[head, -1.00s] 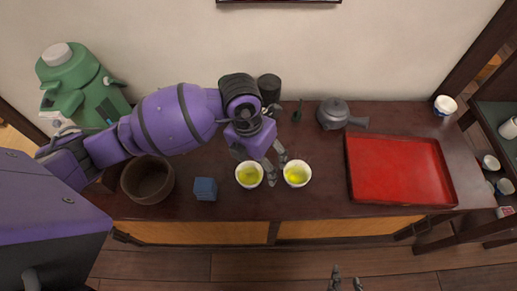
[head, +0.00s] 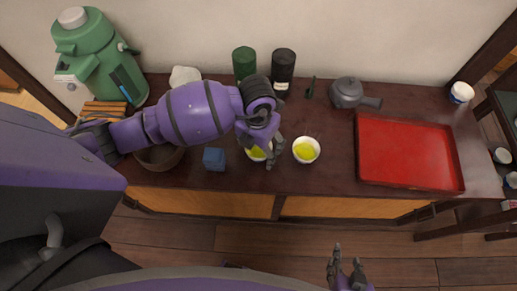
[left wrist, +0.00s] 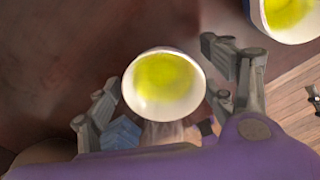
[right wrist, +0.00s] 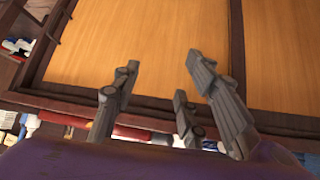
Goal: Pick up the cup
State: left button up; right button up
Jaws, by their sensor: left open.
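Two white cups of yellow-green tea stand on the dark cabinet top. The left cup (head: 256,152) is partly hidden by my left gripper (head: 268,152) in the head view. In the left wrist view this cup (left wrist: 164,86) sits between the spread fingers of my left gripper (left wrist: 161,68), with visible gaps on both sides. The right cup (head: 306,150) stands just right of it and also shows at the top right of the left wrist view (left wrist: 290,14). My right gripper (head: 346,259) is open and empty in front of the cabinet, low in the head view.
A blue cube (head: 214,159) and a brown bowl (head: 160,157) stand left of the cups. A grey teapot (head: 347,92), a red tray (head: 408,152), dark canisters (head: 283,66) and a green dispenser (head: 98,58) are around. The top between the right cup and tray is clear.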

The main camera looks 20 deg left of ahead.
pick_arm(q)
jog(key=shift+c, duration=0.4)
pick_arm(e)
jog(key=shift+s+f, duration=0.1)
pick_arm(q)
jog(key=c, duration=1.2)
pick_arm(e)
jog(key=shift+s+d+f, duration=0.15)
jog(key=shift+s+f, duration=0.2)
jog(key=shift+s, duration=0.45)
jog(key=shift+w, duration=0.1)
pick_arm(q)
jog(key=shift+r, duration=0.95)
jog(key=shift+s+d+r+p, duration=0.15)
jog(key=shift+s+d+r, duration=0.45)
jog(key=shift+s+r, duration=1.45)
jog(key=shift+s+d+r+p, duration=0.15)
jog(key=shift+s+d+r, duration=0.5)
jog(key=shift+s+r, duration=1.4)
jog(key=shift+s+d+r+p, duration=0.15)
jog(key=shift+s+d+r, duration=0.45)
jog(key=shift+s+r, duration=1.45)
pick_arm(e)
jog(key=shift+w+r, duration=0.55)
jog(key=shift+r, duration=0.15)
